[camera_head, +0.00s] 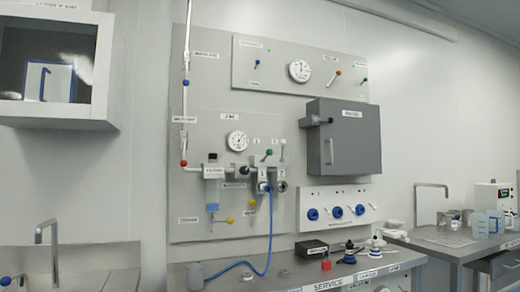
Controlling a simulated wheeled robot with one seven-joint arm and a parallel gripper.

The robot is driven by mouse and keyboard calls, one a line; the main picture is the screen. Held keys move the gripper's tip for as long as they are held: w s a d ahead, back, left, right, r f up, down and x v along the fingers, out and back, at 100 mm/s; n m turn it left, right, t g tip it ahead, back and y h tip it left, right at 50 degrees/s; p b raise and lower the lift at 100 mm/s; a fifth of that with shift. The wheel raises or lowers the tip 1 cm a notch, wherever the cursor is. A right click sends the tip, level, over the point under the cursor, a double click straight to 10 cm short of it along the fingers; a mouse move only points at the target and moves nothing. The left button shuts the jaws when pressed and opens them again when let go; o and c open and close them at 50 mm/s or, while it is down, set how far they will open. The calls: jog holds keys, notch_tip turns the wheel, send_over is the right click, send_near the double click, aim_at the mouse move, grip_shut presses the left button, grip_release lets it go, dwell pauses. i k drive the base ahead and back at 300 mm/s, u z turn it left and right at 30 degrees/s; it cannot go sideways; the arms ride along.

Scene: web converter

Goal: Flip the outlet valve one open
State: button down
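A wall panel (212,135) carries a filter-and-manifold assembly with several small levers. Two outlet blocks sit side by side on the manifold, with small tags that seem to read 1 and 2. A green-knobbed lever (268,153) stands above the left outlet block (263,172). A white-tipped lever (283,143) stands upright above the right outlet block (281,172). A blue hose (270,228) hangs from the left block. The labels are too small to read surely, and I cannot tell from the levers which valve is open or shut. My gripper is not in view.
A grey cabinet (343,140) juts out right of the outlets. A round gauge (237,140) and a clear filter bowl (213,188) are to their left. Below, the service counter (345,278) holds a black box (311,249), a red block (326,265) and the hose's lower end.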

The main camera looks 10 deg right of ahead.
aim_at(269, 152)
jog(key=z, duration=0.6)
jog(key=i, duration=0.25)
jog(key=z, duration=0.85)
jog(key=i, duration=1.45)
jog(key=u, duration=0.5)
